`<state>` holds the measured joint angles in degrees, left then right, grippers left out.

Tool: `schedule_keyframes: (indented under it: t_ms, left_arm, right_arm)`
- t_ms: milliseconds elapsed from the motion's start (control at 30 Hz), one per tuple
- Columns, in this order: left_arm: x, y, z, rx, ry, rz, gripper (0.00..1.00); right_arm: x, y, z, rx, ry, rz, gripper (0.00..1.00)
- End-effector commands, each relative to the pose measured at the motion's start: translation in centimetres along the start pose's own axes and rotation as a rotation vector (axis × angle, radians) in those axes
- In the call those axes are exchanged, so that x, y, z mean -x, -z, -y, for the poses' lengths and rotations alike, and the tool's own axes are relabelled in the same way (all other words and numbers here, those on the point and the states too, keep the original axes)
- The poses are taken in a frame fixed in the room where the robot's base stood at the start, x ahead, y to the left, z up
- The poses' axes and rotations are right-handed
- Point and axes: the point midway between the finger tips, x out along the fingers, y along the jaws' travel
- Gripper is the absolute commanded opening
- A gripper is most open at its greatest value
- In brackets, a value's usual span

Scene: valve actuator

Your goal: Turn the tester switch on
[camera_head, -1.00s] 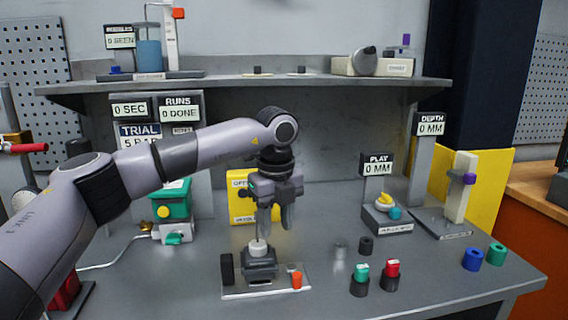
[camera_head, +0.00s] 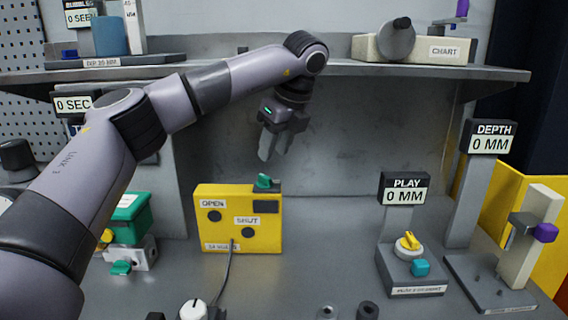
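A yellow box (camera_head: 216,230) labelled OPEN and SHUT stands on the bench below the shelf. It has two dark round spots, a dark window and a cable at its front. A green switch (camera_head: 264,182) sits on its top edge, tilted. The pictures do not say for certain that this box is the tester. My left gripper (camera_head: 273,152) hangs above the switch, fingers downward, apart and empty. It touches nothing that I can see. My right gripper is not in view.
A green unit (camera_head: 127,215) stands left of the yellow box, partly behind my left arm. A yellow knob base (camera_head: 415,285) and a depth stand (camera_head: 490,290) are at right. A white-topped part (camera_head: 192,309) is at the bottom. The shelf (camera_head: 440,72) runs behind my arm.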

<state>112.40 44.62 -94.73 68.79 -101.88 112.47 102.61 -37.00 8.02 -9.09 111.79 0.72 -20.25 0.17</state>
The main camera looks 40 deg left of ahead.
Motion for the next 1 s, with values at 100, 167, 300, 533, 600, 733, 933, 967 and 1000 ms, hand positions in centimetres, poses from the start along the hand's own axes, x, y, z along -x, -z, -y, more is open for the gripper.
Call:
schedule_keyframes:
  t_ms: [100,167,300,533,600,733,933,967,1000]
  left_arm:
    - [-0.8,-0.1,0.0,0.001,-0.001,0.000,0.39]
    - [-1.5,-0.1,-0.1,0.000,-0.003,0.000,0.39]
    - [-3.7,-0.1,-0.1,-0.001,-0.002,-0.001,0.39]
    - [-6.5,0.0,0.0,-0.001,-0.002,0.000,0.39]
    - [-6.9,0.0,0.0,-0.001,0.000,0.000,0.39]
    - [-7.2,0.0,0.0,-0.001,0.001,-0.001,0.39]
    - [-7.1,0.0,0.0,-0.001,0.001,-0.001,0.23]
    - [-7.1,0.0,0.0,-0.001,0.001,-0.001,0.13]
    - [-7.1,0.0,0.0,-0.001,0.001,-0.001,0.00]
  right_arm:
    - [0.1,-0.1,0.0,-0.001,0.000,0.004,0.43]
    - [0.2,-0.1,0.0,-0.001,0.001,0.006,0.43]
    - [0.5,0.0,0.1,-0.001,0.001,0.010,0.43]
    - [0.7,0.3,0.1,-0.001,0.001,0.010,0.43]
    - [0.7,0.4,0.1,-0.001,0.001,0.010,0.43]
    - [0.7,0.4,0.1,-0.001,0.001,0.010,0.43]
    - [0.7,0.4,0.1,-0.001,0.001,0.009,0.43]
    - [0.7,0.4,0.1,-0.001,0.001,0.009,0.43]
    - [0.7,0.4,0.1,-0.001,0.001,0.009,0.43]
